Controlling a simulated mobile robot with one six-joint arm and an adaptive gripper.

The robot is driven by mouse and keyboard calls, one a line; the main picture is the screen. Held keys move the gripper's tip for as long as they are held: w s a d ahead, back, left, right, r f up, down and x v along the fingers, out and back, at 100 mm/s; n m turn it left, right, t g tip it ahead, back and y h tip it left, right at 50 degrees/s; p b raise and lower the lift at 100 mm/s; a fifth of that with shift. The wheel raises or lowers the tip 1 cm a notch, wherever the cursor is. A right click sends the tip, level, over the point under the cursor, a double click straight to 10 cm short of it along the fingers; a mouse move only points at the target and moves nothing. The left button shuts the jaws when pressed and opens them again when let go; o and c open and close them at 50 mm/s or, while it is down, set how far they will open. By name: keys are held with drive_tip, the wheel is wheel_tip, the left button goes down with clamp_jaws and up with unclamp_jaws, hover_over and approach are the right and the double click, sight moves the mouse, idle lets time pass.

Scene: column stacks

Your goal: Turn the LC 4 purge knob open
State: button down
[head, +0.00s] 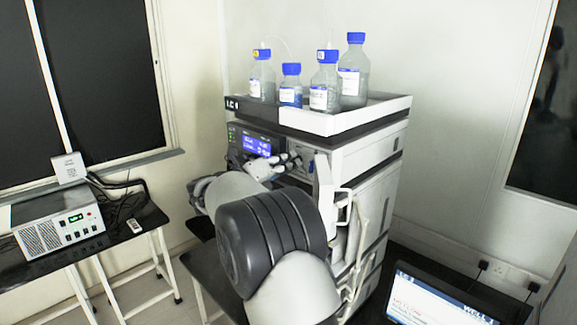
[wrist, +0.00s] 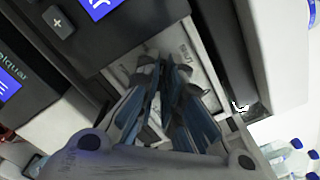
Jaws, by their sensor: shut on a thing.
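I cannot tell the knob's angle.
Several blue-capped bottles (head: 325,82) stand in the top tray (head: 340,121). A white open door or panel with a handle (head: 342,192) is right of my arm. A laptop (head: 437,300) is at lower right. A grey box instrument (head: 58,228) sits on a left table.

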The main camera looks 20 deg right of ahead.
drive_tip(key=shift+n+p, duration=0.9)
drive_tip(key=shift+n, duration=2.9)
drive_tip(key=c, duration=1.7)
unclamp_jaws()
drive_tip(key=shift+f, duration=0.1)
drive_tip(key=shift+a, duration=0.15)
drive_tip(key=v, duration=1.1)
drive_tip(key=shift+s+a, duration=0.1)
drive_tip(key=shift+a, duration=0.3)
